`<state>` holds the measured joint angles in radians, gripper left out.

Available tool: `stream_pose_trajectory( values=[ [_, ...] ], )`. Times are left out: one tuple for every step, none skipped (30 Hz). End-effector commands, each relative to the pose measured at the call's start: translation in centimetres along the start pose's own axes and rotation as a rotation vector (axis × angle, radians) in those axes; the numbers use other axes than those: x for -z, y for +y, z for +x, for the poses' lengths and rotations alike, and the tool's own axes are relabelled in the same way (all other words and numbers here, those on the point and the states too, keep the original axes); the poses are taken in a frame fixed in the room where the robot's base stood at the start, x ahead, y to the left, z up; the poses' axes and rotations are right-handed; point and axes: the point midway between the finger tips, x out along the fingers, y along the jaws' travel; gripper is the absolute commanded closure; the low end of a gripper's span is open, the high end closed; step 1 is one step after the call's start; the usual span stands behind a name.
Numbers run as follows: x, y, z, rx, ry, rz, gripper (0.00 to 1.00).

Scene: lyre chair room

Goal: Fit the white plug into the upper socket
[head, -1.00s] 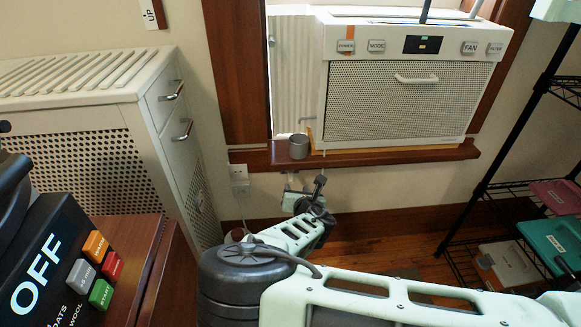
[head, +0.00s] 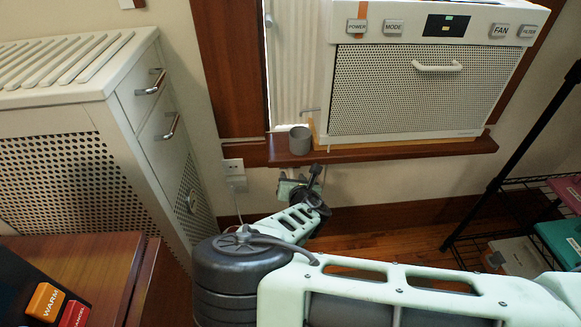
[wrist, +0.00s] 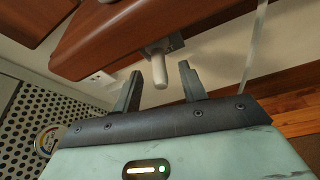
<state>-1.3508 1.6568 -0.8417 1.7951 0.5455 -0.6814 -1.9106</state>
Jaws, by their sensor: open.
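A white, rounded piece that looks like the white plug (wrist: 160,70) hangs from a grey holder under the wooden sill in the wrist view. My gripper (wrist: 160,78) is open, with one dark finger to each side of it in the picture. I cannot tell how far the fingers are from it in depth. In the head view my gripper (head: 312,181) is below the sill, and the plug is not clear there. The white wall outlet (head: 233,165) is to its left; its upper socket looks empty, and a white plug-like piece with a cord is at its lower half. The outlet also shows in the wrist view (wrist: 98,84).
The wooden sill (head: 400,150) overhangs my gripper and carries a grey cup (head: 300,140) and an air conditioner (head: 405,90). A pale cord (wrist: 252,50) hangs at the right in the wrist view. A perforated white cabinet (head: 75,150) stands left of the outlet; a black rack (head: 500,180) stands right.

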Motion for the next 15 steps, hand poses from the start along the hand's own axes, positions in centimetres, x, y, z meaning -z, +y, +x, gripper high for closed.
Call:
stream_pose_trajectory(
  values=[
    [0.01, 0.01, 0.00, 0.000, 0.000, 0.000, 0.58],
    [0.01, 0.01, 0.00, 0.000, 0.000, 0.000, 0.58],
    [0.00, 0.00, 0.00, 0.000, 0.000, 0.000, 0.58],
    [0.00, 0.00, 0.00, 0.000, 0.000, 0.000, 0.63],
    [0.00, 0.00, 0.00, 0.000, 0.000, 0.000, 0.72],
    [0.00, 0.00, 0.00, 0.000, 0.000, 0.000, 0.83],
    [0.00, 0.00, 0.00, 0.000, 0.000, 0.000, 0.91],
    [0.00, 0.00, 0.00, 0.000, 0.000, 0.000, 1.00],
    [0.00, 0.00, 0.00, 0.000, 0.000, 0.000, 1.00],
    [0.00, 0.00, 0.00, 0.000, 0.000, 0.000, 1.00],
    [-0.02, 0.00, 0.00, 0.000, 0.000, 0.000, 1.00],
    [-0.02, 0.00, 0.00, 0.000, 0.000, 0.000, 1.00],
    [-0.02, 0.00, 0.00, 0.000, 0.000, 0.000, 1.00],
    [-0.01, 0.00, -0.01, 0.000, 0.000, 0.000, 1.00],
    [0.00, 0.00, -0.03, 0.000, 0.000, 0.000, 1.00]
  ],
)
